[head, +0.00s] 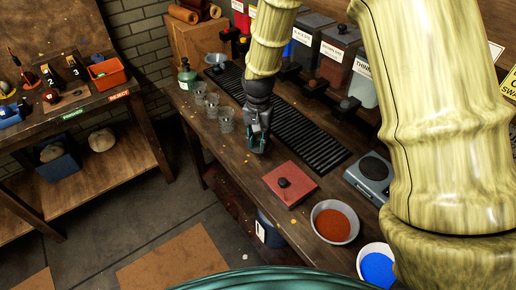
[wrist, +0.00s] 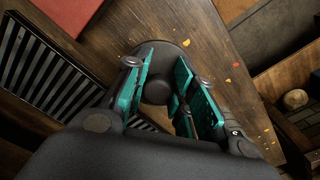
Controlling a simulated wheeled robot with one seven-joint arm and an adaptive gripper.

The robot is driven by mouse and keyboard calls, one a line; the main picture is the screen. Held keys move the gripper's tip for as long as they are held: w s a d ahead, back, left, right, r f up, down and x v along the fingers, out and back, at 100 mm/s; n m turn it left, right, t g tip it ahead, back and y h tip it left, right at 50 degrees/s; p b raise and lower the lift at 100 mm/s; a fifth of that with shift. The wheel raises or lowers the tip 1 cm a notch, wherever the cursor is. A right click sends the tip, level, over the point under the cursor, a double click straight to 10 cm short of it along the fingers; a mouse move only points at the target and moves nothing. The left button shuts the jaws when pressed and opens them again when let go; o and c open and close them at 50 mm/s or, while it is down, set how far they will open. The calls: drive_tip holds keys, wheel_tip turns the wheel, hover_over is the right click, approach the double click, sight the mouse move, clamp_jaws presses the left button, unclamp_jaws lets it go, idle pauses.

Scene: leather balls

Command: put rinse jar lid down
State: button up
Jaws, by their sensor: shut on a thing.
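My gripper (wrist: 158,84) is shut on the rinse jar lid (wrist: 157,90), a dark round disc with a knob. The teal fingers stand on either side of the knob in the wrist view. In the head view my gripper (head: 257,138) points down over the middle of the wooden bench, between the glass jars and the red pad. The lid is mostly hidden behind the fingers there. I cannot tell whether the lid touches the bench top.
Several glass jars (head: 213,106) stand left of my gripper, beside a green bottle (head: 187,77). A black slatted rack (head: 302,134) runs behind. A red pad (head: 290,185) with a dark knob, a bowl of orange powder (head: 335,222) and a scale (head: 371,174) lie to the right.

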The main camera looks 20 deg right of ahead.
sight(258, 145)
drive_tip(key=shift+w+f, duration=0.25)
drive_tip(key=shift+f, duration=0.25)
drive_tip(key=shift+w+f, duration=0.25)
drive_tip(key=shift+f, duration=0.25)
drive_tip(key=shift+s, duration=0.35)
drive_tip(key=shift+s+f, duration=0.15)
drive_tip(key=shift+f, duration=0.1)
drive_tip(key=f, duration=0.1)
drive_tip(key=f+p, duration=0.1)
drive_tip(key=f, duration=0.1)
drive_tip(key=shift+w, duration=0.3)
drive_tip(key=shift+s+f, duration=0.15)
drive_tip(key=shift+f, duration=0.2)
drive_tip(key=o, duration=0.9)
drive_tip(key=shift+c, duration=0.2)
drive_tip(key=shift+r, duration=0.2)
